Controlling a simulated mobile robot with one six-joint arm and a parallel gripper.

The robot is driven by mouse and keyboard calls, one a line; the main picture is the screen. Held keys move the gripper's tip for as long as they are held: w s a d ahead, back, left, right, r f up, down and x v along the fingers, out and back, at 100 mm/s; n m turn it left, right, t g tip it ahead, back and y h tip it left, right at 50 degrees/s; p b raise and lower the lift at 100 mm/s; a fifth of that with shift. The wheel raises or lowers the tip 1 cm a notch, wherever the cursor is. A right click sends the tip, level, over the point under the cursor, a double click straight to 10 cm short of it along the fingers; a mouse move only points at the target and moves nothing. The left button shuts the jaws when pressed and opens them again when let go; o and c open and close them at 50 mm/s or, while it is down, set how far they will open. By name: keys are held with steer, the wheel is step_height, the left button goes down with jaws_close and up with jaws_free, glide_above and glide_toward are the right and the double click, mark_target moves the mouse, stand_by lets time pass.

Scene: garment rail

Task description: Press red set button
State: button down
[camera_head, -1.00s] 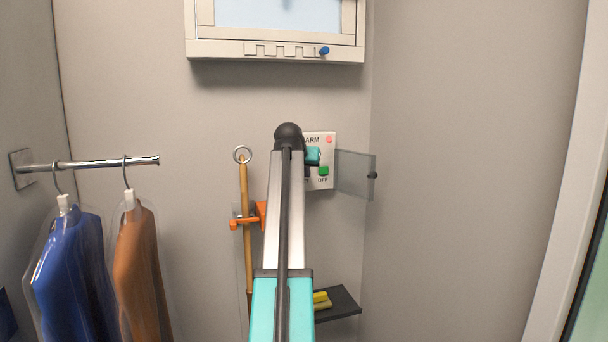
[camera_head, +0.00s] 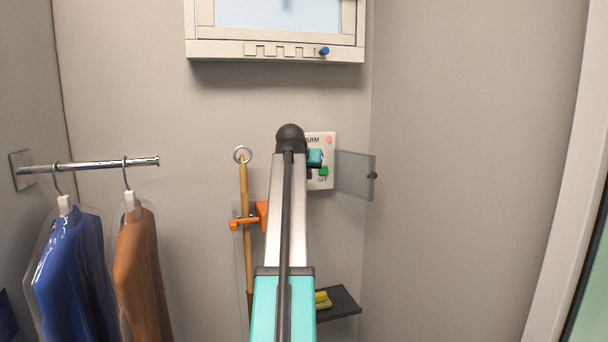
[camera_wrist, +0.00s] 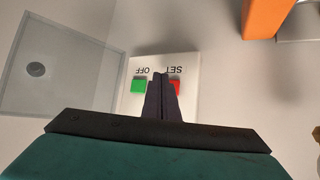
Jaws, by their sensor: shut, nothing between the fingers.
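The white alarm panel (camera_head: 326,143) is on the back wall, partly hidden by my arm. It also shows upside down in the wrist view (camera_wrist: 190,66). The red SET button (camera_wrist: 175,87) shows at the right of my fingers, partly covered by them. In the head view my arm hides it. The green OFF button (camera_head: 323,171) is clear of my arm; in the wrist view (camera_wrist: 138,86) it lies left of my fingers. My gripper (camera_wrist: 161,75) is shut and empty, its tips over the panel beside the red button. I cannot tell whether they touch.
A clear hinged cover (camera_head: 353,175) stands open at the panel's right. An orange clamp (camera_head: 246,220) holds a wooden pole (camera_head: 246,190) to the left. A dark shelf (camera_head: 343,302) with a yellow item is below. Garments hang from a rail (camera_head: 95,164) at left.

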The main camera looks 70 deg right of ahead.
steer(key=s+a+p, duration=0.1)
steer(key=s+a, duration=0.2)
steer(key=shift+a, duration=0.25)
steer(key=shift+w, duration=0.1)
stand_by(1.0)
